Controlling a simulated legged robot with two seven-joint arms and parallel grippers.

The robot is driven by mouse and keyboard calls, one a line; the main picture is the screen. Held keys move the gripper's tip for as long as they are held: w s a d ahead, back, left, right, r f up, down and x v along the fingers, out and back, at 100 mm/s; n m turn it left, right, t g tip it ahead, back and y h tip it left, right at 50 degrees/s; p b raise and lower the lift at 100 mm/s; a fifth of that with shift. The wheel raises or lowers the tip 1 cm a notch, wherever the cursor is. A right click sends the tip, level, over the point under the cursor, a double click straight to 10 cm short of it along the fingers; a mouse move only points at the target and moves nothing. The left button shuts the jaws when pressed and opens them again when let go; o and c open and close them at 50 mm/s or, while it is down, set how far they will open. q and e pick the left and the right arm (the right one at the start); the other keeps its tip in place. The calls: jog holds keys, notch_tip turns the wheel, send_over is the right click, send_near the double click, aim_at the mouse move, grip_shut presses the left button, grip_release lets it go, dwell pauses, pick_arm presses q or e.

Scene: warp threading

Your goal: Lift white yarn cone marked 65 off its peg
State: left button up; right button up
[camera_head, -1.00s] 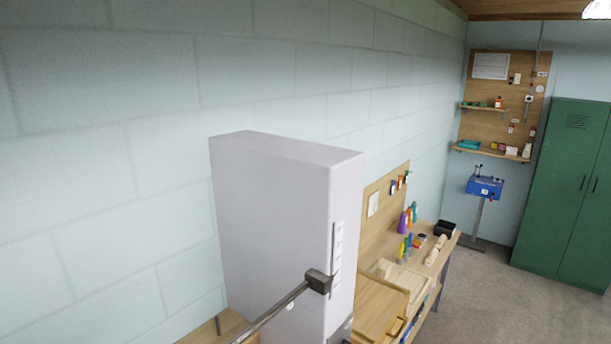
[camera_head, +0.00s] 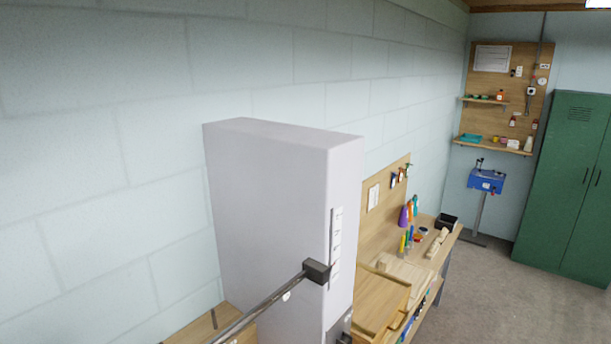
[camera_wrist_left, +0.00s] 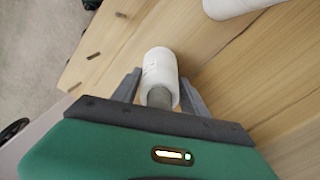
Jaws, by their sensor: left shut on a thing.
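In the left wrist view a white yarn cone (camera_wrist_left: 160,66) stands between the two grey fingers of my left gripper (camera_wrist_left: 158,88), which is shut on it. A grey end (camera_wrist_left: 160,97) of the cone's core points toward the gripper's palm. No number can be read on the cone. Whether a peg is still inside it is hidden. Bare pegs (camera_wrist_left: 93,56) stick out of the wooden board (camera_wrist_left: 130,45) beside it. My left gripper is outside the head view, and my right gripper shows in neither view.
A second white cone (camera_wrist_left: 238,6) is at the wrist view's top edge. In the head view a tall white cabinet (camera_head: 265,200) stands by the wall, with a dark block (camera_head: 317,272) on a metal rod before it. A workbench (camera_head: 440,262) and green locker (camera_head: 570,190) are beyond.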

pick_arm(q)
jog(key=shift+r+p, duration=0.7)
jog(key=shift+r, duration=0.2)
notch_tip(320, 180, up, 3)
jog(key=shift+a+f+p, duration=0.15)
jog(key=shift+p, duration=0.9)
notch_tip(320, 180, up, 7)
jog(key=p, duration=0.5)
jog(key=shift+f, duration=0.15)
